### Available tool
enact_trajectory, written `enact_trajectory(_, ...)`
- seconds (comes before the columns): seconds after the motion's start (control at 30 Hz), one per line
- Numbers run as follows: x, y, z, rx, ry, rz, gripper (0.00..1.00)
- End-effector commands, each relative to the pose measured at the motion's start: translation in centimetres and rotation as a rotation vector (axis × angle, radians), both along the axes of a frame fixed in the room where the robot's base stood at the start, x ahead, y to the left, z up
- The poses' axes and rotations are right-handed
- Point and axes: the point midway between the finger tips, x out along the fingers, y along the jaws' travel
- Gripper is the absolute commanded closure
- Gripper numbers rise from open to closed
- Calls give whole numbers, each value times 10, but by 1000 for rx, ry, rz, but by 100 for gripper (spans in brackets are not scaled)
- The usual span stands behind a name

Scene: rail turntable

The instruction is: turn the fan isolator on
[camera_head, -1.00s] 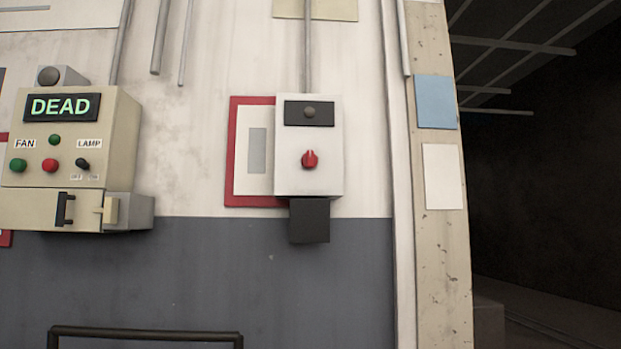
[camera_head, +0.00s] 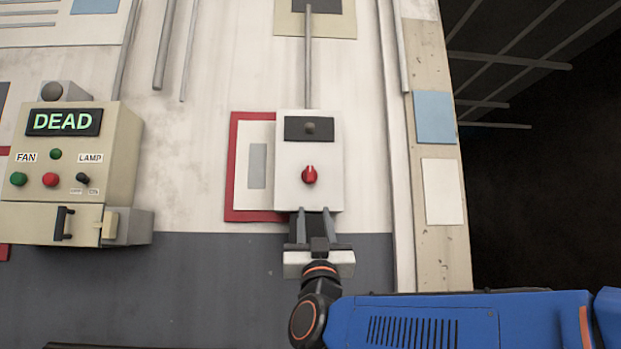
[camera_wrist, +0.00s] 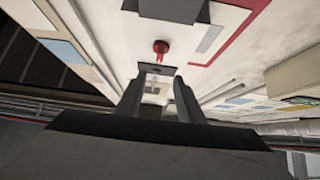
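A white wall box (camera_head: 288,195) with a red rotary knob (camera_head: 309,175) is in the middle of the head view; it appears to be the fan isolator. The knob's grip looks upright. Above it is a dark plate with a dull, unlit round lamp (camera_head: 310,128). My gripper (camera_head: 314,212) is below the knob, in front of the box's lower edge, with two fingers apart and nothing between them. In the wrist view, the red knob (camera_wrist: 161,47) shows beyond the open fingers (camera_wrist: 158,88), apart from them. The dark block under the box is partly hidden by my gripper.
A beige panel (camera_head: 115,150) at left has a green "DEAD" display (camera_head: 62,122), FAN and LAMP labels and several controls. A red-edged board (camera_head: 232,190) sits behind the box. Conduits run up the wall. Right of the wall edge is a dark open space.

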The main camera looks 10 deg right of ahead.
Motion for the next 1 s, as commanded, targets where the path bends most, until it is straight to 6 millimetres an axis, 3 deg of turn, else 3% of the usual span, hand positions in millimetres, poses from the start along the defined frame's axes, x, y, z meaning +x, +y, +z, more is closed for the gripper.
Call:
enact_trajectory(0.27,20,-4,20,1,-5,-4,66)
enact_trajectory(1.0,108,-18,108,0,-3,-4,66)
